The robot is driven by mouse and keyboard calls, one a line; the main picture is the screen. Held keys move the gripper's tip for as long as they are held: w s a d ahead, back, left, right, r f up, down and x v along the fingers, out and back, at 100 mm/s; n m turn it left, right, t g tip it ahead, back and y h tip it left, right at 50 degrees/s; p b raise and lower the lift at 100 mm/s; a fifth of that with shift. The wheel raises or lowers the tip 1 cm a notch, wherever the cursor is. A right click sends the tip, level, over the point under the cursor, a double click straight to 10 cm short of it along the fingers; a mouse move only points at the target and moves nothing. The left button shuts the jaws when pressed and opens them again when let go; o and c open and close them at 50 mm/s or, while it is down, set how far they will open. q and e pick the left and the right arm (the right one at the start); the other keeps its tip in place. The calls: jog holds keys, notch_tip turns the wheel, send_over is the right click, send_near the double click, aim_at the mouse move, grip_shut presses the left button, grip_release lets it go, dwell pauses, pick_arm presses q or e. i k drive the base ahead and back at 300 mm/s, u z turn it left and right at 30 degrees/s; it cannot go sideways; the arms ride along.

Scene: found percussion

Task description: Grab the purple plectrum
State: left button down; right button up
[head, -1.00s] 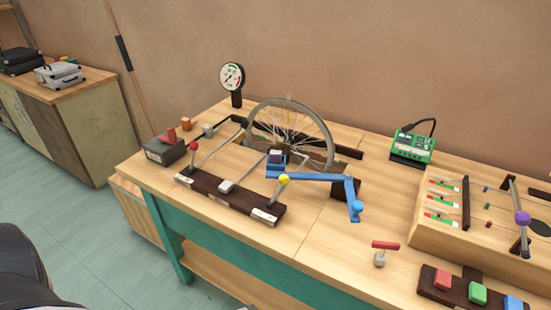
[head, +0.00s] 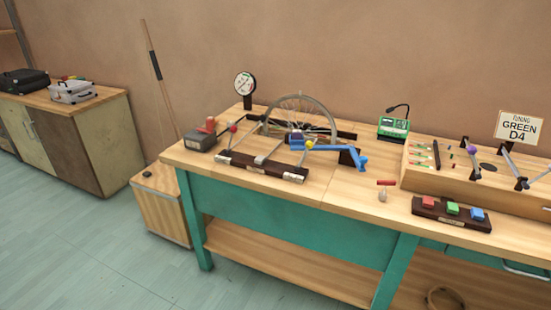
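A small purple piece (head: 297,135) sits at the left end of the blue crank arm (head: 335,149), in front of the spoked wheel (head: 303,98). It is small here, and I cannot tell for sure that it is the plectrum. A purple round knob (head: 472,150) tops a lever on the wooden box at the right. Neither of my grippers is in view.
The wheel device stands on a wooden bench with a teal frame (head: 270,233). A dark front bar (head: 262,167), levers with red (head: 233,127) and yellow (head: 309,144) knobs, and a gauge (head: 244,85) surround it. A wooden crate (head: 160,205) stands left. The floor in front is clear.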

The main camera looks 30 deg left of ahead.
aim_at(296, 134)
jog(key=u, duration=1.3)
jog(key=i, duration=1.3)
jog(key=z, duration=0.1)
